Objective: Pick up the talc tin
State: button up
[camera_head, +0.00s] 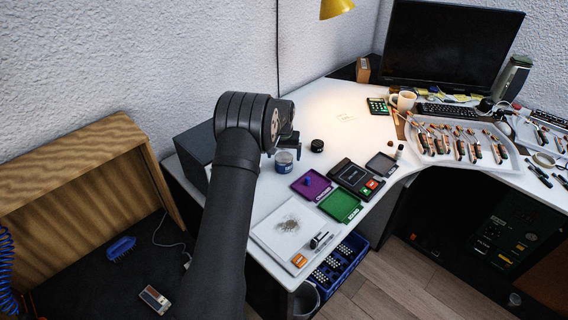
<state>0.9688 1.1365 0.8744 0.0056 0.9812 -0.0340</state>
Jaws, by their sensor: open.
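A small round tin (285,165) with a blue side and a greyish top stands upright on the white desk, left of the coloured trays. It looks like the talc tin, but its label is too small to read. My gripper (291,148) is open, just above and behind this tin in the picture. Its fingers are small, dark and partly hidden by my wrist. I cannot tell whether they touch the tin.
Purple (311,185) and green (340,206) trays and a black device (357,178) lie right of the tin. A dark box (195,150) stands left, behind my arm. A white tray (494,158) of tools and parts lies right. The desk behind the black jar is mostly clear.

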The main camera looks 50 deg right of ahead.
aim_at(284, 157)
jog(key=f, duration=0.4)
jog(key=shift+w+d, duration=0.2)
jog(key=shift+d, duration=0.1)
jog(key=shift+r, duration=0.1)
jog(key=c, duration=1.1)
jog(key=shift+c, duration=0.2)
